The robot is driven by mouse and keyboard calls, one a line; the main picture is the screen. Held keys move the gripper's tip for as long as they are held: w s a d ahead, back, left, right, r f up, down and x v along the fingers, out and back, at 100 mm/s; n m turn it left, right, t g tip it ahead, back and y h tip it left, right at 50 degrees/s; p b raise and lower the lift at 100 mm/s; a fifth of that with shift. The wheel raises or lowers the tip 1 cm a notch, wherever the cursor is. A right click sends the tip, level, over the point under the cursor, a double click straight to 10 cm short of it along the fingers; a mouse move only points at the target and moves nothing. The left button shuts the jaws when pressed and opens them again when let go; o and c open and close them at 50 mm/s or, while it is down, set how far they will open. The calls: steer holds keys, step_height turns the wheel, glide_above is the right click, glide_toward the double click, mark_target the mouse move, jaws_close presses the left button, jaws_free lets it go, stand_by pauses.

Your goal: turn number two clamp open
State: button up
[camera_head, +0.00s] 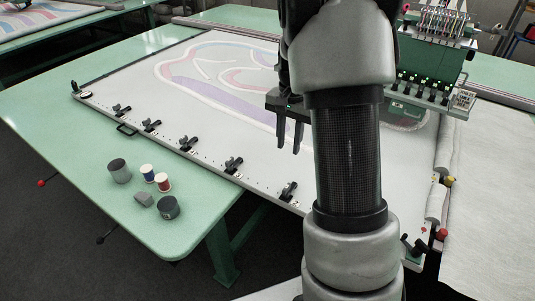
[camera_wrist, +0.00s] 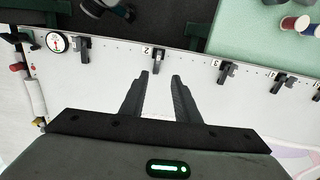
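The number two clamp (camera_wrist: 158,61) is a small dark clamp on the frame's edge rail, beside a label "2" (camera_wrist: 146,50) in the wrist view. In the head view it appears to be the clamp (camera_head: 288,191) nearest my arm. Whether its lever is up or down is hard to tell. My gripper (camera_wrist: 160,75) is open and empty, its two dark fingers apart and pointing toward this clamp. In the head view my gripper (camera_head: 290,151) hangs above the white fabric, inward from the clamp and apart from it.
Clamp three (camera_wrist: 226,73) and clamp four (camera_wrist: 282,85) sit farther along the rail; clamp one (camera_wrist: 84,46) and a round dial (camera_wrist: 57,42) sit on the other side. Spools (camera_head: 163,182) and grey pieces stand on the green table (camera_head: 100,135). The embroidery head (camera_head: 430,60) stands behind.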

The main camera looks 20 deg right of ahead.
mark_target(287, 186)
steer(key=f, duration=1.8)
steer(key=shift+w+d+f+p, duration=0.15)
steer(key=shift+d+f+p, duration=0.05)
steer(key=shift+d+p, duration=0.1)
jaws_close()
